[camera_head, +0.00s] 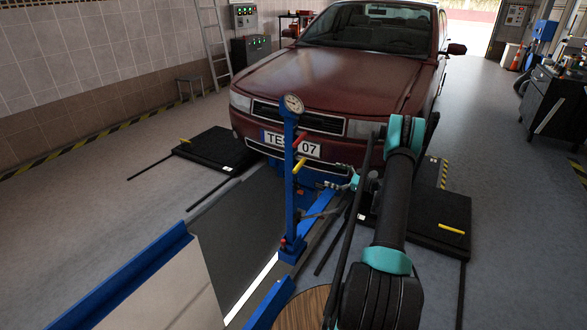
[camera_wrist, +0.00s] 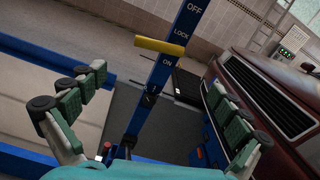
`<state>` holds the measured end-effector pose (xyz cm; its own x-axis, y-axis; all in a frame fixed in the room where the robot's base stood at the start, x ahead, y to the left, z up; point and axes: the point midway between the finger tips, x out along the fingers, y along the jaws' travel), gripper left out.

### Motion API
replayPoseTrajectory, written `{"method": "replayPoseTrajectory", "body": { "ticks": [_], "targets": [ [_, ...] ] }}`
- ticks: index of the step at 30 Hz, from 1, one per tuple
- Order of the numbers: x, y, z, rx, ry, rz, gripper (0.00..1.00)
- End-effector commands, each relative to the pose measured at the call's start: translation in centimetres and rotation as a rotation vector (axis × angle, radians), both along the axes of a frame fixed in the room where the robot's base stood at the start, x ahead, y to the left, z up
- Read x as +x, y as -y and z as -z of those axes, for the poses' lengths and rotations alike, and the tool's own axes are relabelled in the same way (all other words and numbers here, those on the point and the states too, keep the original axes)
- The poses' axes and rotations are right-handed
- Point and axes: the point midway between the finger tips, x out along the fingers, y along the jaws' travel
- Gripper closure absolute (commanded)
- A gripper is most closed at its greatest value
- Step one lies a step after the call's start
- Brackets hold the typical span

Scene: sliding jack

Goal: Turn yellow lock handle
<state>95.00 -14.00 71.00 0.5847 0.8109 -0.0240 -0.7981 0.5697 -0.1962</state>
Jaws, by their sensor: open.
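The yellow lock handle (camera_head: 299,168) sticks out from the upright blue post (camera_head: 289,190) in front of the car. In the wrist view the yellow handle (camera_wrist: 161,46) lies across the post, between the painted words LOCK and ON, with OFF farther up. My gripper (camera_wrist: 157,82) is open and empty. Its two green-padded fingers are spread to either side of the post in the picture, and the handle lies beyond the fingertips. I see no contact. In the head view my gripper (camera_head: 348,180) is to the right of the post, partly hidden by my arm.
A red handle (camera_head: 300,140) and a round gauge (camera_head: 293,103) are on the post above the yellow handle. The dark red car (camera_head: 320,80) stands close behind. Black plates (camera_head: 210,148) lie on the floor beside its front. Blue rails edge the pit.

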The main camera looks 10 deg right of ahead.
Motion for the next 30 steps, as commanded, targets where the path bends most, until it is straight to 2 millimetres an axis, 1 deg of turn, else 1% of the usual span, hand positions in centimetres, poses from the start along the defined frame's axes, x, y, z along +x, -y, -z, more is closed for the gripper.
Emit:
{"method": "replayPoseTrajectory", "body": {
  "ticks": [1,4,8,11,24,30],
  "targets": [
    [0.0,0.4,0.4,0.018,-0.003,0.003,0.00],
    [0.1,0.4,0.6,0.035,-0.007,0.004,0.00],
    [0.7,-0.5,0.6,0.037,-0.008,0.002,0.00],
    [1.5,-1.7,0.6,0.036,-0.007,0.002,0.00],
    [6.7,-8.8,0.6,0.034,-0.007,0.001,0.00],
    [8.7,-11.6,0.6,0.034,-0.007,0.001,0.00]
  ]
}}
